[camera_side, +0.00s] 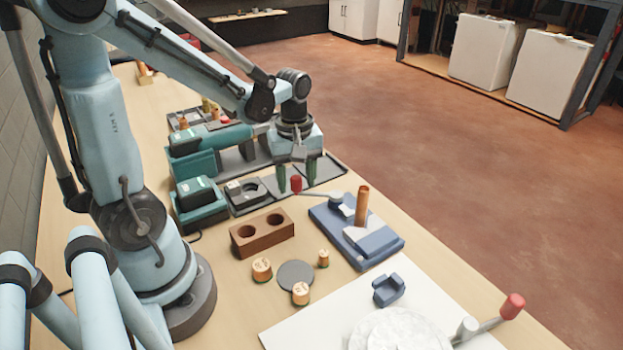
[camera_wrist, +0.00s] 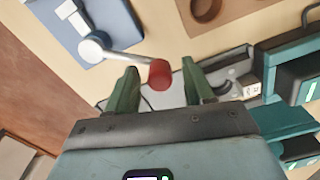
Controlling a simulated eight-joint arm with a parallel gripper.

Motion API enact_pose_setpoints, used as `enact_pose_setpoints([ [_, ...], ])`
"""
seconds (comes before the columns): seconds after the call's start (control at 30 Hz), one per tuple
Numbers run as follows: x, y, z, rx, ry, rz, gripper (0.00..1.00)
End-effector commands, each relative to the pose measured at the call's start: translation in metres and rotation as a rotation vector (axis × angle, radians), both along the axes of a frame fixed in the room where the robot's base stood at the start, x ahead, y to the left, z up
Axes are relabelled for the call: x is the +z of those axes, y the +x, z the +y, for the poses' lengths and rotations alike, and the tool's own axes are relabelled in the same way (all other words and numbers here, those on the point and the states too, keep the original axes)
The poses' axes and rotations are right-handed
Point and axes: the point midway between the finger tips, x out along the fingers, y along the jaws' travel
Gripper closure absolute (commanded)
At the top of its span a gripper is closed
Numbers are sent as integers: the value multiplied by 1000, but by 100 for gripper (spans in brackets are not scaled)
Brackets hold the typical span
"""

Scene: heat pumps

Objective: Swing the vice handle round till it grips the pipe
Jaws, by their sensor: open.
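The vice (camera_side: 345,238) is a blue block on the bench with a lighter jaw plate. A copper pipe (camera_side: 362,205) stands upright in it. The vice handle (camera_side: 318,193) is a grey lever with a red knob (camera_side: 296,184), pointing left toward my gripper. My gripper (camera_side: 297,182) is open, with two green fingers pointing down. In the wrist view the red knob (camera_wrist: 161,74) appears between the tips of my gripper (camera_wrist: 160,80), apart from both fingers. The lever's pivot (camera_wrist: 92,46) and part of the blue vice (camera_wrist: 75,22) show at upper left there. I cannot tell the exact height of the fingertips against the knob.
A brown block with two holes (camera_side: 262,233) stands left of the vice. Teal tools (camera_side: 200,200) and a dark tray (camera_side: 325,173) lie behind. Several small wooden pegs, a grey disc (camera_side: 296,275) and a blue bracket (camera_side: 388,290) are in front. A second red-knobbed lever (camera_side: 512,306) is at right.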

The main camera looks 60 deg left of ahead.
Motion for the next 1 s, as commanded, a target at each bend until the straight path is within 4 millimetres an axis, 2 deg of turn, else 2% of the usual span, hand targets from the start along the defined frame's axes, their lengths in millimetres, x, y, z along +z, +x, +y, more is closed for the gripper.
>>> enact_pose_setpoints([
  [0.13,0,0,0,0,0,0,48],
  [0.17,0,0,0,0,0,0,51],
  [0.4,0,0,0,0,0,0,88],
  [0.5,0,0,0,0,0,0,100],
  [1.0,0,3,3,-51,0,0,100],
])
